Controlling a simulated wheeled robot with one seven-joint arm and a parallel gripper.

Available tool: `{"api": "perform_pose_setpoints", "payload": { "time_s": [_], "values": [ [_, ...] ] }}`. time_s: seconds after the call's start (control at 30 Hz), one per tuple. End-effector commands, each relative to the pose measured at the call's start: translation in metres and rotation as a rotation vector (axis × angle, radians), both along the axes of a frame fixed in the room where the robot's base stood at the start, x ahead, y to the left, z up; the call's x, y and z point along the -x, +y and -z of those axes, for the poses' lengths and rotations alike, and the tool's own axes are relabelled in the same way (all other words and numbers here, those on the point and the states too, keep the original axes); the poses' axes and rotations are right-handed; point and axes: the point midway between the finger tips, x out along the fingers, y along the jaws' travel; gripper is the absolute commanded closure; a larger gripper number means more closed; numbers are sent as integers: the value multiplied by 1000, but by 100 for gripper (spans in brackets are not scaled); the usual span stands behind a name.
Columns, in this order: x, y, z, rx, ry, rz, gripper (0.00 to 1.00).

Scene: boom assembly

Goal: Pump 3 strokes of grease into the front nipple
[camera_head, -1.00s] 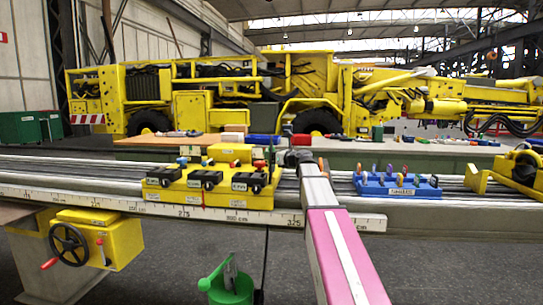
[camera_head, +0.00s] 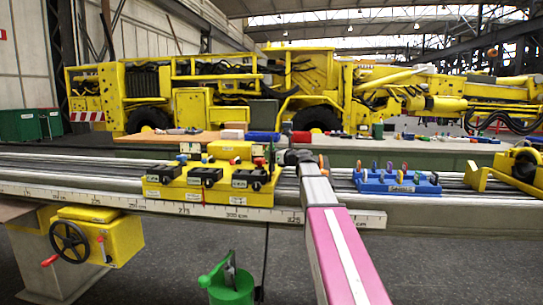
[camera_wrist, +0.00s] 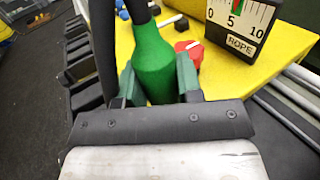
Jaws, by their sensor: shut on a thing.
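My gripper (camera_wrist: 157,82) is shut on a green bottle-shaped tool (camera_wrist: 155,60) with a black, hose-like neck, in the wrist view. The tool stands between both fingers, beside a yellow surface. In the head view my gripper (camera_head: 296,157) is at the right end of a yellow block (camera_head: 208,180) on the rail; the tool is not clear there. A green pot (camera_head: 230,285) with a green lever stands low in front of the rail. A thin black line hangs near it. I cannot make out the front nipple.
A gauge marked ROPE (camera_wrist: 240,25) and a red knob (camera_wrist: 190,50) are close to the right of the tool. A blue rack (camera_head: 396,183) sits right of my arm on the rail. A handwheel (camera_head: 70,242) is at the left. A yellow machine stands behind.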

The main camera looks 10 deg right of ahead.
Motion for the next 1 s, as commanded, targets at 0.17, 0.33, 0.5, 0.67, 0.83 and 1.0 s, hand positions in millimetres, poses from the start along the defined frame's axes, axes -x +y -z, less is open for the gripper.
{"api": "perform_pose_setpoints", "payload": {
  "time_s": [0.17,0.33,0.5,0.67,0.83,1.0],
  "values": [
    [0,0,0,0,0,0,96],
    [0,0,2,-1,1,0,96],
    [0,0,6,-1,1,0,96],
    [0,0,8,0,0,0,96],
    [0,0,11,-1,-1,0,96],
    [0,0,14,-1,-1,0,96]
  ]
}}
